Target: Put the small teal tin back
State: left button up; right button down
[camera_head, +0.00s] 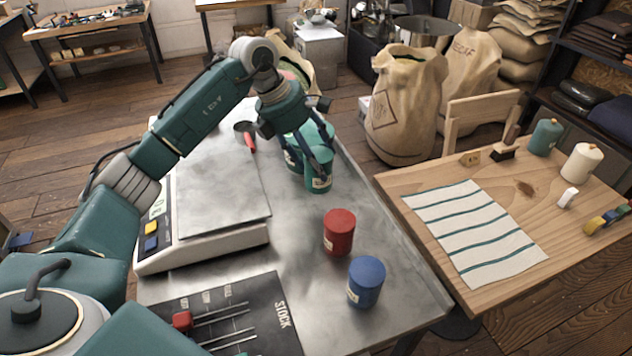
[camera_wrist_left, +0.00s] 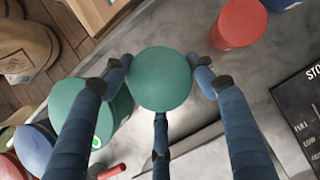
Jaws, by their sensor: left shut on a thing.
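The small teal tin (camera_head: 318,178) is upright between the fingers of my left gripper (camera_head: 312,155), which is shut on it. In the left wrist view its round teal lid (camera_wrist_left: 161,79) sits between the fingertips. A larger teal tin (camera_head: 292,160) stands right behind it, partly hidden by my fingers; it also shows in the left wrist view (camera_wrist_left: 112,112) at the left. Whether the small tin touches the steel bench top (camera_head: 285,215) is hard to tell. My right gripper is not in view.
A red tin (camera_head: 339,232) and a blue tin (camera_head: 366,282) stand nearer on the bench. A scale (camera_head: 205,247) is at the left, with a black STOCK board (camera_head: 265,310) in front. A wooden table (camera_head: 440,225) with a striped cloth (camera_head: 475,235) is at the right.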

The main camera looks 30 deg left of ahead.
aim_at(316, 184)
pick_arm(q)
notch_tip(316, 184, down, 3)
jog(key=shift+f, duration=0.55)
notch_tip(316, 184, down, 4)
jog(key=shift+r+p, duration=0.2)
jog(key=shift+p, duration=0.4)
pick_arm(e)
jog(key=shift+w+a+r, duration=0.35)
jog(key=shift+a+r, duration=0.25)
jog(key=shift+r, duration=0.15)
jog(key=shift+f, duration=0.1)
pick_arm(q)
jog(key=o, duration=1.3)
jog(key=shift+f, duration=0.1)
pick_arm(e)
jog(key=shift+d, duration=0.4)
